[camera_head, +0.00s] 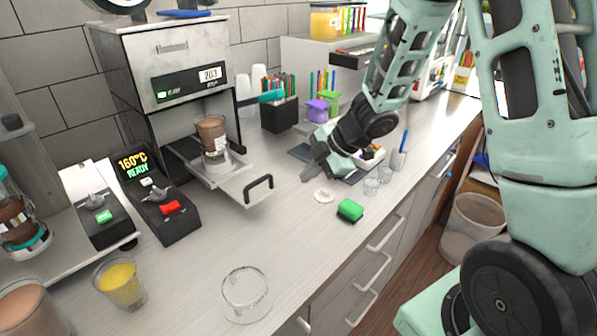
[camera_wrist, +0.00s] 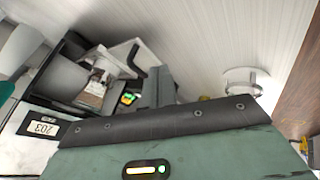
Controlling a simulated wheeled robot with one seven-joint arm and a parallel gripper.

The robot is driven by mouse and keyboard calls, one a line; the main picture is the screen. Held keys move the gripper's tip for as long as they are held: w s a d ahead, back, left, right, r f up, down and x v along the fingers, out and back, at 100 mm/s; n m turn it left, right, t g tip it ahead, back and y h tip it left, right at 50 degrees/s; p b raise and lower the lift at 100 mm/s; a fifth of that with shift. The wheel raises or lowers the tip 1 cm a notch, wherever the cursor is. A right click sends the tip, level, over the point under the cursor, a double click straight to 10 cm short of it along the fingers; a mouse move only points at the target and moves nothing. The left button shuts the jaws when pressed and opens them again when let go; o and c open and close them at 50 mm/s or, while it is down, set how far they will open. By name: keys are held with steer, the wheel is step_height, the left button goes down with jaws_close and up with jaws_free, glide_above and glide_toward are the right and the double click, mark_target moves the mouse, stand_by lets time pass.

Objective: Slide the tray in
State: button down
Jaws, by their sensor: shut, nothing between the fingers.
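The cup sealer (camera_head: 180,60) is a grey-white box with a display on its front, at the left back of the counter. Its metal tray (camera_head: 232,184) sticks out of the lower opening, with a black handle (camera_head: 258,188) on its front end. A cup with brown contents (camera_head: 211,130) stands in the tray's holder. My gripper (camera_head: 308,176) is shut and empty, to the right of the handle and apart from it. In the wrist view the tray (camera_wrist: 120,52) and the cup (camera_wrist: 90,94) show left of my gripper fingers (camera_wrist: 160,82).
A control box with a red switch (camera_head: 170,207) stands left of the tray. An empty glass (camera_head: 245,292) stands in front. The counter between tray and glass is clear.

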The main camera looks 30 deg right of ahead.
mark_target(272, 191)
steer(key=b+x, duration=0.1)
steer(key=x, duration=0.7)
steer(key=shift+a+f, duration=0.15)
steer(key=shift+f, duration=0.2)
steer(key=w+p, duration=0.1)
steer(key=w, duration=0.1)
steer(key=shift+w+a+r+p, duration=0.1)
steer(key=shift+w+r+p, duration=0.15)
steer(key=shift+w+p, duration=0.15)
steer(key=shift+w+a+f, duration=0.1)
steer(key=shift+w+f, duration=0.05)
steer(key=shift+w, duration=0.55)
steer(key=shift+w+p, duration=0.1)
steer(key=shift+p, duration=0.3)
